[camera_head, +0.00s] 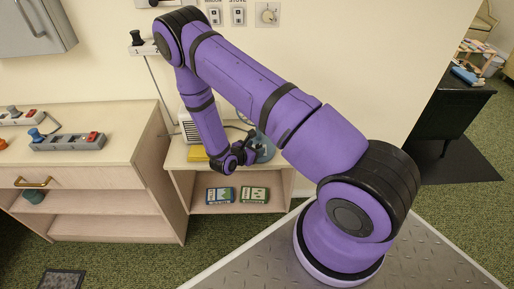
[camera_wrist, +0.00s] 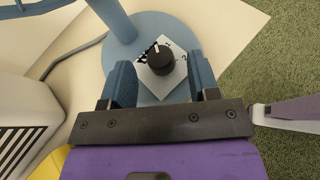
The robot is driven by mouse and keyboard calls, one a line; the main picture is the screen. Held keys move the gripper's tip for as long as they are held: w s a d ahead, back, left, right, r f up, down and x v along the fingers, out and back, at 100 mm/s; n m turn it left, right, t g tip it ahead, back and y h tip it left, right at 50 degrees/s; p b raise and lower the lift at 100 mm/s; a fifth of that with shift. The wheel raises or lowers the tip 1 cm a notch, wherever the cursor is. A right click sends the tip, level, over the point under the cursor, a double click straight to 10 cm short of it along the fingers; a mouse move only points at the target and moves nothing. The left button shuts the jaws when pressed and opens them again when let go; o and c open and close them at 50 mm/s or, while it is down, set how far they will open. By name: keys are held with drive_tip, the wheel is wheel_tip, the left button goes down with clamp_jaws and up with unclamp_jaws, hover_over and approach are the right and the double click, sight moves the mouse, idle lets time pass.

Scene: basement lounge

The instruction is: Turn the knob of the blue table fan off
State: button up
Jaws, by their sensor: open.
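The blue table fan (camera_wrist: 119,21) stands on a small table, and its round base, post and part of its guard show in the wrist view. Its black knob (camera_wrist: 160,59) sits on a white marked plate on the base, with a white pointer line on its top. My gripper (camera_wrist: 163,80) is open, with one blue-padded finger on each side of the knob, a little nearer the camera. I cannot tell whether the fingers touch it. In the head view the fan (camera_head: 264,147) is mostly hidden behind my arm and gripper (camera_head: 240,157).
A white slatted box (camera_wrist: 25,125) stands left of the fan, with a yellow object (camera_head: 197,154) near it. The small table's shelf (camera_head: 235,207) holds two packets. A wooden cabinet (camera_head: 88,172) with power strips stands to the left. A grey cord runs beside the fan base.

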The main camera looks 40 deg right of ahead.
drive_tip(key=shift+x, duration=0.9)
drive_tip(key=c, duration=0.9)
drive_tip(key=shift+s+n+t, duration=0.1)
drive_tip(key=shift+n+t, duration=0.2)
drive_tip(key=shift+s+n+t+y, duration=0.1)
drive_tip(key=shift+n+t+y, duration=0.5)
drive_tip(key=shift+n+t, duration=0.3)
drive_tip(key=shift+s+d+n+t+y, duration=0.15)
drive_tip(key=shift+n+t+y, duration=0.85)
drive_tip(key=shift+n+t, duration=0.65)
